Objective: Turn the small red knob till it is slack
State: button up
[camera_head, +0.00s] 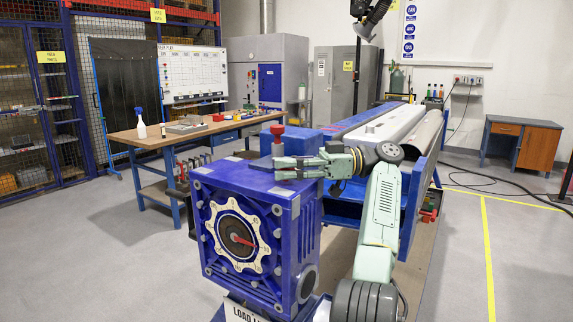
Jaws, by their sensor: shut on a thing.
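The small red knob (277,131) stands upright above the top of the blue jig housing (233,178). My gripper (284,168) reaches in from the right, just over the housing top, with its fingers pointing left. It is shut at the lower part of the knob; the red head shows above the fingers. The exact contact and the knob's base are hidden by the fingers. The housing's front face carries a cream toothed ring (211,233) around a dark dial with a red pointer (242,240).
A long blue machine bed (412,172) with a grey roller lies behind my arm. A wooden workbench (150,139) with a spray bottle (140,123) and tools stands at the back left. A desk (538,147) stands at the right. Floor is open at front left and right.

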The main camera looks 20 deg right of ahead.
jog(key=shift+r, duration=0.15)
jog(key=o, duration=1)
jog(key=shift+a, duration=0.15)
jog(key=shift+o, duration=0.7)
jog(key=shift+f+t, duration=0.2)
jog(key=shift+t, duration=0.2)
